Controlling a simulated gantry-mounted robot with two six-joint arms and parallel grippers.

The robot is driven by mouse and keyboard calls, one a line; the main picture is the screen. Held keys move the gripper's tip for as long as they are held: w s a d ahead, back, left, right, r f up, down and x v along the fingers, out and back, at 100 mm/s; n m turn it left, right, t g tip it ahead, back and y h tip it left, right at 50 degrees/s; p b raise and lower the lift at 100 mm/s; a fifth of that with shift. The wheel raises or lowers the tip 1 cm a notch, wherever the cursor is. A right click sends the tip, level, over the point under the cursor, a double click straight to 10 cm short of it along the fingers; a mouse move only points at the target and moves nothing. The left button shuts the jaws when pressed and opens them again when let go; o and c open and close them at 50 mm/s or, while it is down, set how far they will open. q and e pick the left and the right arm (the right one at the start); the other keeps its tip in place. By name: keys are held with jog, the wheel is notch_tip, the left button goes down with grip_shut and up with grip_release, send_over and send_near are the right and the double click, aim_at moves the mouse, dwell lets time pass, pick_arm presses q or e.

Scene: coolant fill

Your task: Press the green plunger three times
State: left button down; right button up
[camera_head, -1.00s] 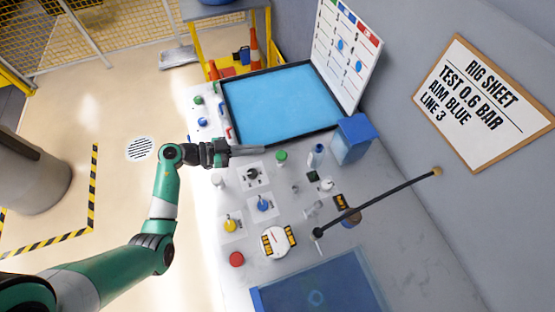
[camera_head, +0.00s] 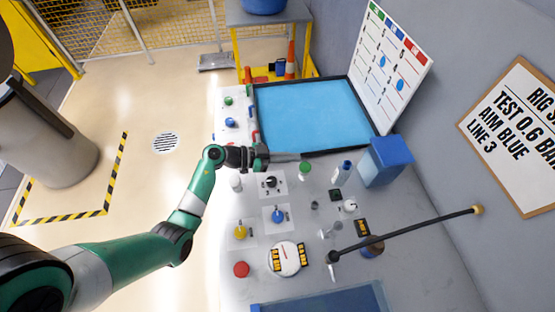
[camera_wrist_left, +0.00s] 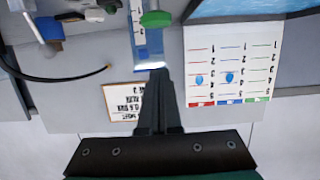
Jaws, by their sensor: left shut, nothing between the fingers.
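A green-topped plunger (camera_head: 304,167) stands upright on the grey bench, just below the tray. A green cap, which looks like the same one, shows upside down in the left wrist view (camera_wrist_left: 155,19). My left gripper (camera_head: 298,157) is shut and empty, its fingers pointing right. In the head view its tips lie right beside the green top, on its upper left. I cannot tell whether they touch or how high they are above it. In the left wrist view the closed fingertips (camera_wrist_left: 158,72) lie below the cap with a gap. My right gripper is not in view.
A black-rimmed blue tray (camera_head: 345,148) lies behind the gripper. Blue (camera_head: 278,216), yellow (camera_head: 240,232) and red (camera_head: 241,269) knobs, a gauge (camera_head: 287,258) and a blue box (camera_head: 385,160) stand around. A black rod (camera_head: 410,234) slants over the bench's right side.

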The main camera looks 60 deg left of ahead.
aim_at(305, 168)
pick_arm(q)
jog(key=f+b, duration=0.1)
jog(key=w+f+b, duration=0.1)
jog(key=f, duration=0.1)
jog(key=w+d+f+b, duration=0.1)
jog(key=shift+w+f, duration=0.15)
jog(key=shift+f, duration=0.15)
